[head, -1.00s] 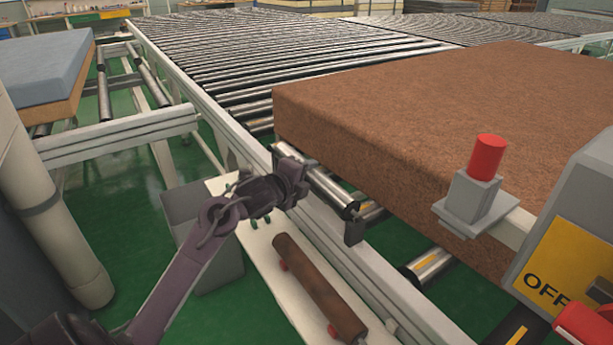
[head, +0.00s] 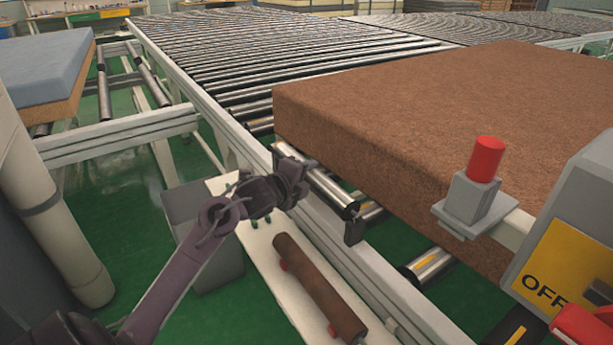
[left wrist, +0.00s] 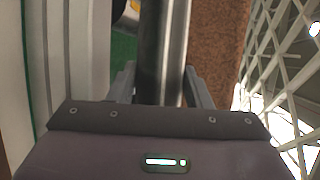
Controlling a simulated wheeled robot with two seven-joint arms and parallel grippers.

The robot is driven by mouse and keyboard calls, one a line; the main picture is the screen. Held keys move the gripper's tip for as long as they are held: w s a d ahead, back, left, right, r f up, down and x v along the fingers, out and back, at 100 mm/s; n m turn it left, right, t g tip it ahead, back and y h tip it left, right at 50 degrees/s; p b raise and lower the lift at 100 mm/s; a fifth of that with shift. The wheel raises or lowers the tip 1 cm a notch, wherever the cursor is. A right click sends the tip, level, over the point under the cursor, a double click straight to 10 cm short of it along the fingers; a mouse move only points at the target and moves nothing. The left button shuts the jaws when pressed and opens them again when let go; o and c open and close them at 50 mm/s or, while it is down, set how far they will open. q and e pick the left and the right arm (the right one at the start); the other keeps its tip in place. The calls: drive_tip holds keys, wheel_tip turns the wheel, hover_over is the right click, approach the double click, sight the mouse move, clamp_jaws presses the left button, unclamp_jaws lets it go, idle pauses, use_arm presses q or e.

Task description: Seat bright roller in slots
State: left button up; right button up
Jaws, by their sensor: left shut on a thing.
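The bright metal roller (head: 330,190) lies at the near rail of the conveyor, beside the brown mattress (head: 430,110). My left gripper (head: 297,172) is shut on the roller near its far end. In the left wrist view the roller (left wrist: 162,60) runs between the two fingers of my left gripper (left wrist: 161,85). The roller's near end is close to a dark bracket (head: 354,231) on the rail. I cannot tell whether either end sits in a slot; the far end is hidden by the gripper. My right gripper is not in view.
A rusty brown roller (head: 318,288) lies on a white shelf (head: 265,278) below the rail. A red button on a grey block (head: 475,195) and a yellow OFF panel (head: 555,265) stand at the right. A grey bin (head: 200,235) stands behind my left arm.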

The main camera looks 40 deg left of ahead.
use_arm(q)
drive_tip(key=shift+r, duration=0.15)
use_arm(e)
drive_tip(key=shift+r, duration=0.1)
